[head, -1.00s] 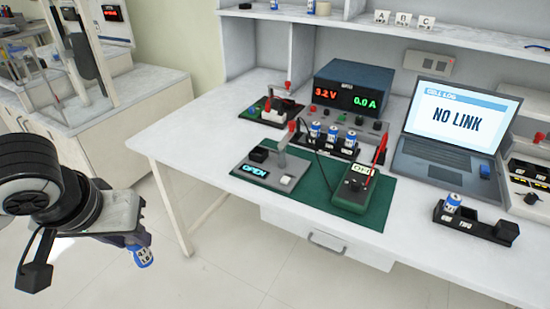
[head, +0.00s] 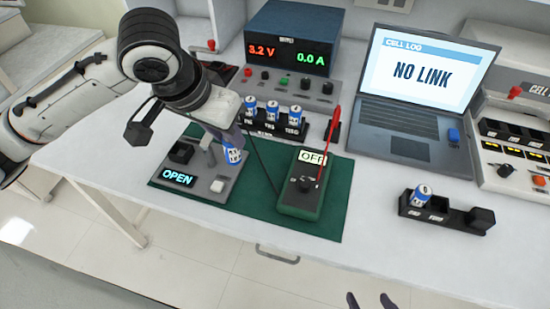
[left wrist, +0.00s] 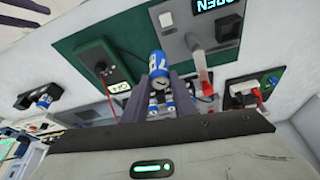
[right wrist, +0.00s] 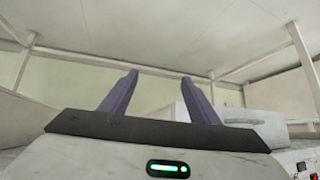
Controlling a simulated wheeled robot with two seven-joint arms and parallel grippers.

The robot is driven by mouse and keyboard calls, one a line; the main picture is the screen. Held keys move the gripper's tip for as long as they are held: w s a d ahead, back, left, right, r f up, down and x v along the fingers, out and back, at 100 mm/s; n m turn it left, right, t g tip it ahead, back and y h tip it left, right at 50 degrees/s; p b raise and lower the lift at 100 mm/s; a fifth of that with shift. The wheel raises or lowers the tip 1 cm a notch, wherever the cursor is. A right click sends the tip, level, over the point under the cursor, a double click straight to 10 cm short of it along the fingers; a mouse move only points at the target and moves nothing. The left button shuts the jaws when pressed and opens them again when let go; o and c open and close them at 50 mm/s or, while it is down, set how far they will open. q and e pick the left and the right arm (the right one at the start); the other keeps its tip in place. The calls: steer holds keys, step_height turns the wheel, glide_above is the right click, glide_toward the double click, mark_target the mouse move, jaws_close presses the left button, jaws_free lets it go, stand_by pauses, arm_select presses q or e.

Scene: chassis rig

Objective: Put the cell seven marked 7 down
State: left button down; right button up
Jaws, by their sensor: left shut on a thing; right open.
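My left gripper (head: 232,143) is shut on a blue and white cell (head: 232,155) and holds it above the OPEN fixture and green mat. In the left wrist view the held cell (left wrist: 159,66) sits between the two purple fingers, and part of a 7 shows on its label. My right gripper (head: 373,302) shows only its fingertips at the bottom edge of the head view. In the right wrist view the right gripper (right wrist: 158,92) is open and empty, below the table level.
The grey fixture marked OPEN (head: 203,190) and a green meter (head: 300,196) with a red probe lie on the green mat (head: 262,222). A rack of several cells (head: 275,128) stands behind. A black tray with one cell (head: 447,216) is at right. Bare white table lies in front.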

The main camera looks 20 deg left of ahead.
arm_select(q)
steer(key=w+d+r+m+g+h+p, duration=0.25)
steer(key=w+d+m+p, duration=0.2)
steer(key=m, duration=0.65)
steer(key=shift+h, duration=0.35)
steer(key=f, duration=0.3)
steer(key=f+b, duration=0.1)
steer(key=f, duration=0.6)
steer(key=shift+s+f, duration=0.2)
steer(key=shift+s, duration=0.1)
steer(key=shift+d, duration=0.1)
steer(key=c, duration=1.5)
jaws_free()
steer(key=shift+f, duration=0.1)
steer(key=shift+o, duration=0.2)
steer(key=v, duration=1.2)
steer(key=shift+w, duration=0.1)
